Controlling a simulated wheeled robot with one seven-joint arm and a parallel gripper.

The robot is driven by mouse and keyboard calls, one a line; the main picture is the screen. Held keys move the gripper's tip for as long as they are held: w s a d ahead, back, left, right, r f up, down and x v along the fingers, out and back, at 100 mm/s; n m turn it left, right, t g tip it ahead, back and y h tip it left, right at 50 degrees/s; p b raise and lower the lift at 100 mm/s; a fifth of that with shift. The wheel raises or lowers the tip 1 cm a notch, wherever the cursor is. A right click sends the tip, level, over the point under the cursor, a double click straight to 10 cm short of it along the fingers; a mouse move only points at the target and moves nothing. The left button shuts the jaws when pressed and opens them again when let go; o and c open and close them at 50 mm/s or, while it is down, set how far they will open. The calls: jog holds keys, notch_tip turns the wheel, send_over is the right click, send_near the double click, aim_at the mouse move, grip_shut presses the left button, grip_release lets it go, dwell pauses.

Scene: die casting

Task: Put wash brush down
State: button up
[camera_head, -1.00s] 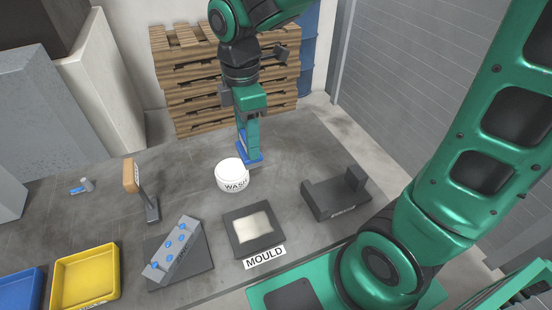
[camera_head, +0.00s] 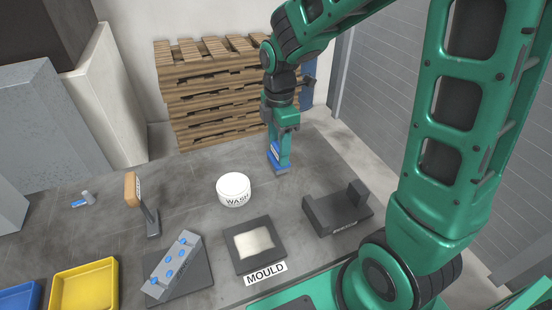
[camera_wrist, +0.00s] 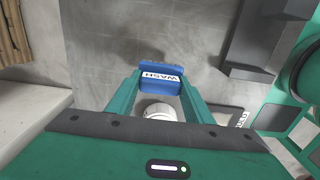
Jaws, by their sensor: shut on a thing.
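My gripper (camera_head: 279,152) is shut on the wash brush (camera_head: 274,151), a blue block with a white label, above the back part of the table. In the wrist view, the brush (camera_wrist: 148,77) sits between the fingertips and its label reads WASH. The white wash pot (camera_head: 234,187) stands to the left of the gripper and nearer the camera; it also shows between the fingers in the wrist view (camera_wrist: 158,110). A dark grey holder (camera_head: 325,213) with an upright block and a label sits on the table to the right of the pot. I cannot tell the brush's exact height.
The dark mould (camera_head: 275,262) with a pale centre lies in front of the pot. A wooden-headed tool (camera_head: 131,190), a grey rack with blue pegs (camera_head: 172,265) and a yellow tray (camera_head: 84,290) are at the left. Pallets (camera_head: 211,90) stand behind the table.

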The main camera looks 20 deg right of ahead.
jog(key=shift+f, duration=2.05)
jog(key=shift+f, duration=0.15)
jog(key=o, duration=1)
notch_tip(320, 180, up, 12)
jog(key=shift+r, duration=0.15)
jog(key=s+d+m, duration=0.5)
jog(key=s+m, duration=0.2)
jog(key=m, duration=0.1)
jog(key=s+d+f+m, duration=0.1)
jog(key=s+d+m, duration=0.5)
jog(key=s+m, duration=0.2)
jog(key=s+d+m, duration=0.6)
jog(key=s+m, duration=0.2)
jog(key=shift+s+f, duration=0.15)
jog(key=shift+f, duration=0.05)
